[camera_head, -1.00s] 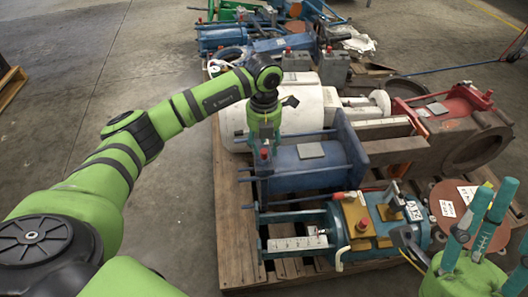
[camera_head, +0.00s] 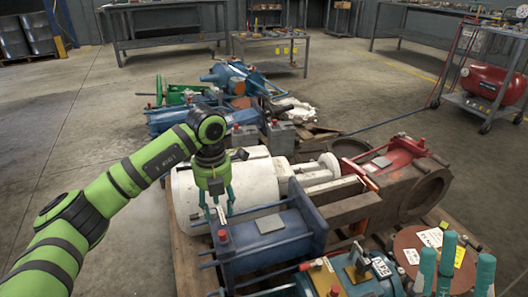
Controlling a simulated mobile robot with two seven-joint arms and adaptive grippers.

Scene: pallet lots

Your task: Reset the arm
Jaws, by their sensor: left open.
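My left gripper (camera_head: 217,208) hangs from the green and black arm at the centre left, its teal fingers pointing down and apart. It is open, with nothing seen between the fingers. It shows in front of the white cylinder (camera_head: 255,180), just behind the blue cylinder part (camera_head: 268,238); I cannot tell whether it touches either. My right gripper (camera_head: 466,265) shows at the lower right edge with its teal fingers pointing up and apart, empty. Its palm and arm are cut off by the frame.
A wooden pallet (camera_head: 188,262) carries the machine parts, including a red and brown housing (camera_head: 400,190) and a brown disc (camera_head: 430,250). Workbenches (camera_head: 170,38) stand behind, and a cart with a red compressor (camera_head: 487,82) stands at the right.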

